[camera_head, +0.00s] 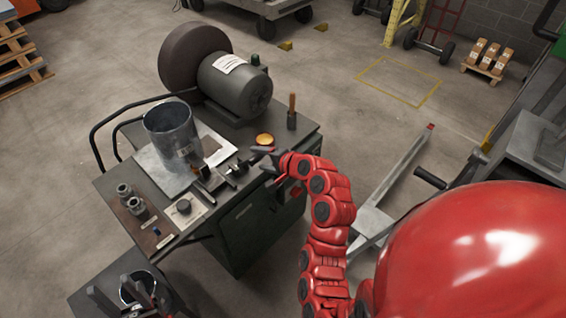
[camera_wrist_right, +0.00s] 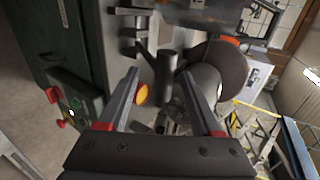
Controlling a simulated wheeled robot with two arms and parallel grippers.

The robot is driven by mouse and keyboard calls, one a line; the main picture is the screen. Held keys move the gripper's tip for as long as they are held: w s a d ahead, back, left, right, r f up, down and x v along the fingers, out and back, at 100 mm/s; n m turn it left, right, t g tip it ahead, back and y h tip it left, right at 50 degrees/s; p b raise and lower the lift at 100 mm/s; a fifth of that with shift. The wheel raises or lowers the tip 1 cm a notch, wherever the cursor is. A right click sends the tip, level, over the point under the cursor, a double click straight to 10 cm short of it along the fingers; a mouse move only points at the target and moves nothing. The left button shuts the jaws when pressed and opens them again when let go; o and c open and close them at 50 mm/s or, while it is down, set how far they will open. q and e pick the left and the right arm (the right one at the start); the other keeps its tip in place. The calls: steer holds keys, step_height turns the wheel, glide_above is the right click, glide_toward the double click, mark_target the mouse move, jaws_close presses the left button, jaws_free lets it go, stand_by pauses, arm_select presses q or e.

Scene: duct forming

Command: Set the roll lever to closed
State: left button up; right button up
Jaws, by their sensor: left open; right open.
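My right gripper (camera_head: 262,159) is at the bench's right edge, close to a dark lever-like fitting (camera_head: 238,168). In the right wrist view its open jaws (camera_wrist_right: 160,75) have nothing clearly held between them. A dark cylindrical part (camera_wrist_right: 166,66) shows beyond the fingertips, with a dark handle-like bracket (camera_wrist_right: 140,42) beside it. I cannot tell for sure which part is the roll lever, or its setting.
The bench (camera_head: 118,190) carries a grey metal cylinder (camera_head: 172,131), a motor (camera_head: 236,84) with a large disc (camera_head: 192,55), an orange dome (camera_head: 264,139) and a wooden-handled tool (camera_head: 292,112). A control box with red knobs (camera_wrist_right: 72,104) is on the bench side.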

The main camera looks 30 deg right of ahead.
steer(key=p+v, duration=0.9)
steer(key=v, duration=0.7)
steer(key=shift+p, duration=0.4)
steer(key=shift+a, duration=0.15)
